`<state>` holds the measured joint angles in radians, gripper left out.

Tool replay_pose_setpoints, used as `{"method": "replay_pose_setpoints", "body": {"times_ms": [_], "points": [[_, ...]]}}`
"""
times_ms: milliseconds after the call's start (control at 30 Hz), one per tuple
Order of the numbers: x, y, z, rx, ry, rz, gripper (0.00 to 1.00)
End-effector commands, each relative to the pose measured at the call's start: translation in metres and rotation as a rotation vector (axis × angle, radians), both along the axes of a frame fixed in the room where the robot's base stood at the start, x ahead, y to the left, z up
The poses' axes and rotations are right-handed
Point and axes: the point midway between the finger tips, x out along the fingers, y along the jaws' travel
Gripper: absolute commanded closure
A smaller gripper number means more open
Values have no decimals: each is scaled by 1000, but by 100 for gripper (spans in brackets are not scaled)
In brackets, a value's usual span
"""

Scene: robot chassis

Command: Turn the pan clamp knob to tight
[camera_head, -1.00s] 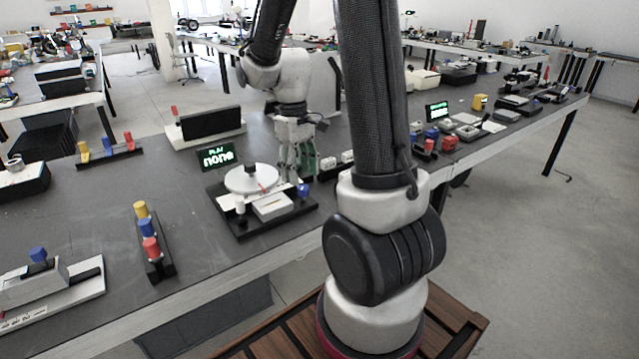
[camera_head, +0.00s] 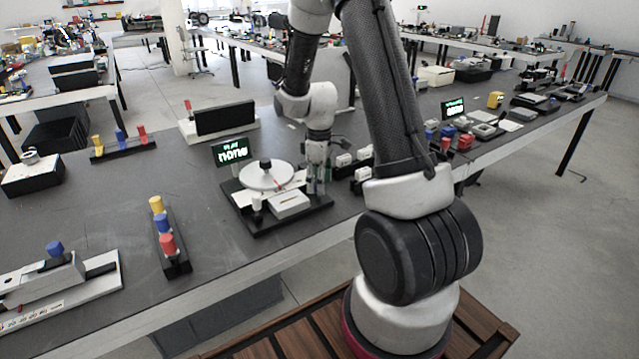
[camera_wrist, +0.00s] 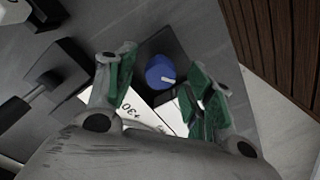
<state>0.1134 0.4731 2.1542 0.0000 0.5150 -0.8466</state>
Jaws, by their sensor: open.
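A blue knob (camera_wrist: 160,72) with a white pointer line sits on a dark base in the wrist view. A white plate with printed marks (camera_wrist: 150,112) lies beside it, partly hidden by my gripper. My gripper (camera_wrist: 165,68) is open, with green-padded fingers on either side of the knob; I cannot tell whether they touch it. In the head view my gripper (camera_head: 318,180) points down at the right side of a dark-based device (camera_head: 262,224) with a white round pan (camera_head: 266,176). The blue knob is hidden there behind the fingers.
A small lit display (camera_head: 231,151) stands behind the device. White-topped blocks (camera_head: 344,160) are close to the right of my gripper.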

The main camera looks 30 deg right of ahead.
Motion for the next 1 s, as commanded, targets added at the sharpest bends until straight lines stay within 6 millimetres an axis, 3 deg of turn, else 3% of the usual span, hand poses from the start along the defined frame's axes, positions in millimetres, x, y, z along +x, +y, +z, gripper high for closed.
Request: {"method": "replay_pose_setpoints", "body": {"times_ms": [367, 600, 633, 1000], "points": [[0, 0, -9, 0, -1, -1, 47], [0, 0, -9, 0, -1, -1, 91], [0, 0, -9, 0, -1, -1, 94], [0, 0, -8, 0, -1, -54, 94]]}}
